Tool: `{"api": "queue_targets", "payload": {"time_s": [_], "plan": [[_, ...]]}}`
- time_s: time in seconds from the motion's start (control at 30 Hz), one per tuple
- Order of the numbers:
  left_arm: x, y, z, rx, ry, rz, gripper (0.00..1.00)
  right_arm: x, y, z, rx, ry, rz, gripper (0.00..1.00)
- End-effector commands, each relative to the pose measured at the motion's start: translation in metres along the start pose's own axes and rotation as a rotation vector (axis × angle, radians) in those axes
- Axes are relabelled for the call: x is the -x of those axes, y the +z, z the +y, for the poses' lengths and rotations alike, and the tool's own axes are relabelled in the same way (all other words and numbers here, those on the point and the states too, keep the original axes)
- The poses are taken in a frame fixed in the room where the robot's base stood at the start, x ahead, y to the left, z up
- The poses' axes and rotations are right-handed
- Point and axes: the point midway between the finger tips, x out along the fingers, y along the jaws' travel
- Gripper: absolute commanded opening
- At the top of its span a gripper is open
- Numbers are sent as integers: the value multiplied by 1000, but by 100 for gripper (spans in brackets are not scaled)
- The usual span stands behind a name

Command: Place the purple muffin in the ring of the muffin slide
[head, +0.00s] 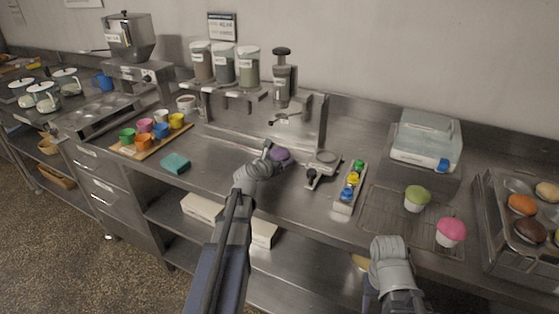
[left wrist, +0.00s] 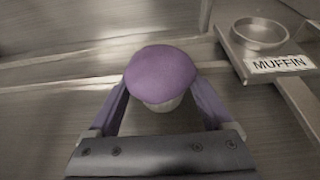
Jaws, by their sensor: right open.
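The purple muffin (head: 281,154) is in my left gripper (head: 270,152) over the middle of the counter. In the left wrist view the muffin (left wrist: 161,76) sits upright between the two fingers, its purple top up and pale cup below. The muffin slide (head: 318,168) lies just right of the muffin in the head view. In the left wrist view its raised ring (left wrist: 260,34) is empty, at the upper right, apart from the muffin, with a MUFFIN label in front. My right gripper (head: 388,246) is open at the counter's front edge; its fingertips are mostly hidden.
A rack (head: 385,213) holds a green muffin (head: 417,198) and a pink muffin (head: 451,232). A tray of coloured knobs (head: 345,204) stands right of the slide. A steel dispenser stand (head: 310,125) is behind. A teal cloth (head: 175,163) lies at left, with bare counter beside it.

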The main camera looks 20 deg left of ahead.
Motion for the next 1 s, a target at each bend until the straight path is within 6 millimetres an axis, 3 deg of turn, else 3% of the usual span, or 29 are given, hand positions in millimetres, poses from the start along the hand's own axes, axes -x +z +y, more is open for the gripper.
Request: {"api": "queue_targets", "payload": {"time_s": [0.13,0.47,0.8,1.0], "plan": [[0,0,0,0,0,0,100,0,0,0,0,0,0,50],[4,6,0,0,0,0,100,7,0,1,0,0,0,50],[75,6,-1,1,1,0,100,32,2,3,0,0,0,50],[106,5,-1,0,0,0,100,42,2,4,-1,0,0,50]]}}
